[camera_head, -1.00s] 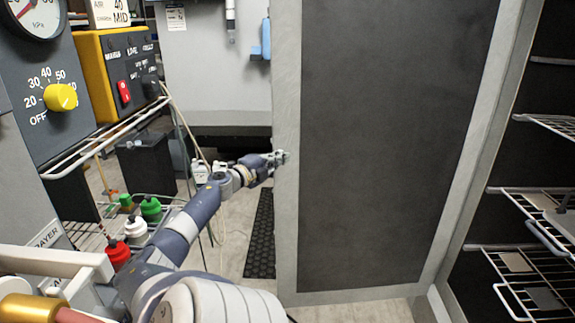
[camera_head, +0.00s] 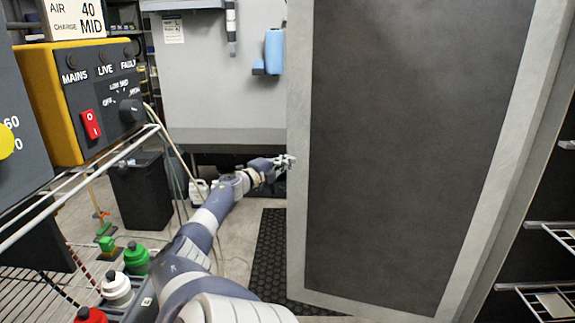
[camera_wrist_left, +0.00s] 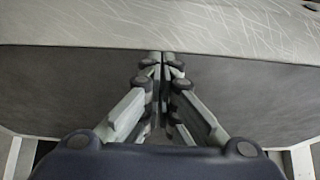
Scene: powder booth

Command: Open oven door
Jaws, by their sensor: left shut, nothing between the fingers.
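The oven door (camera_head: 410,150) is a large dark panel with a pale grey metal frame, standing open in the head view. The oven interior with wire racks (camera_head: 555,240) shows past its right edge. My left gripper (camera_head: 288,162) is at the door's free left edge. In the left wrist view its fingers (camera_wrist_left: 161,62) are shut with nothing between them, and the tips are at or very near the pale door edge (camera_wrist_left: 160,28). I cannot tell whether they touch it. My right gripper is not in view.
At left stand a yellow control box (camera_head: 90,95) with a red switch, wire shelving, and bottles with green, white and red caps (camera_head: 115,288). A black bin (camera_head: 140,190) and a black floor mat (camera_head: 262,255) lie beyond my arm. A grey cabinet (camera_head: 215,80) stands behind.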

